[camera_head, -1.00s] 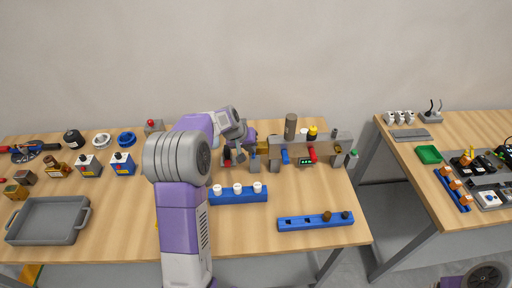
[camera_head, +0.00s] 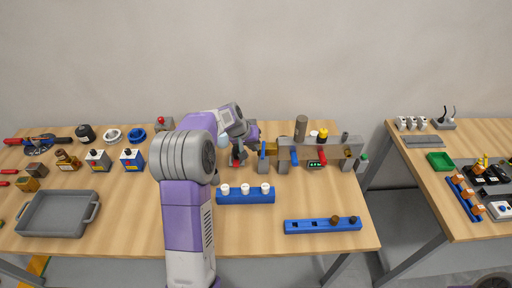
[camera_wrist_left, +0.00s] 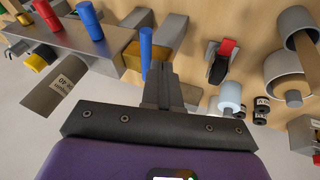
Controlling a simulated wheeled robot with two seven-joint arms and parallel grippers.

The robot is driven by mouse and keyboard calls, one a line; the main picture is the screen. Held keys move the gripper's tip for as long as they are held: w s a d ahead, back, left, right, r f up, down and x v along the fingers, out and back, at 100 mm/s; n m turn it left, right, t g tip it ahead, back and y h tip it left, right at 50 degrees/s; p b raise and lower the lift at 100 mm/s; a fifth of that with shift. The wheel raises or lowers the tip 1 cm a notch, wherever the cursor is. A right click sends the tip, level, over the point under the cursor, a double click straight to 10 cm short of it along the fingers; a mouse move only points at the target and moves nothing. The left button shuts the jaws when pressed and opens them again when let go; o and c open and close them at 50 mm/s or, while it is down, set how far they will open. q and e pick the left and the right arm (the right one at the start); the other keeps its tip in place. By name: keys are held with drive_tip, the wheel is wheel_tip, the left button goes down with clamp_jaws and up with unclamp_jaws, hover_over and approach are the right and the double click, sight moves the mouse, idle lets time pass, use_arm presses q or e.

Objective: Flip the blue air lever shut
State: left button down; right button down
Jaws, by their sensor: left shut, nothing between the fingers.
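A grey manifold (camera_head: 346,152) stands at the back of the table. My left gripper (camera_head: 242,158) is left of the upright blue lever. In the wrist view its fingers (camera_wrist_left: 160,72) are together and empty, close to that lever; contact cannot be told. My right gripper is not in view.
A device with a red switch (camera_wrist_left: 226,47) stands beside the fingers. A blue rack with white caps (camera_head: 245,196) and another blue rack (camera_head: 322,226) lie in front. A grey tray (camera_head: 58,214) is at left.

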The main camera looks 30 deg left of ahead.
use_arm(q)
drive_tip(key=a+v, duration=0.2)
drive_tip(key=v, duration=1)
drive_tip(key=w+d+f+b, duration=0.2)
drive_tip(key=f, duration=0.4)
drive_tip(key=w+d+f+t+h+b, duration=0.1)
drive_tip(key=w+d+f+b, duration=0.1)
drive_tip(key=f, duration=0.4)
drive_tip(key=shift+w+m+b, duration=0.3)
drive_tip(key=shift+w+b, duration=0.15)
drive_tip(key=shift+b, duration=0.15)
drive_tip(key=shift+f, duration=0.15)
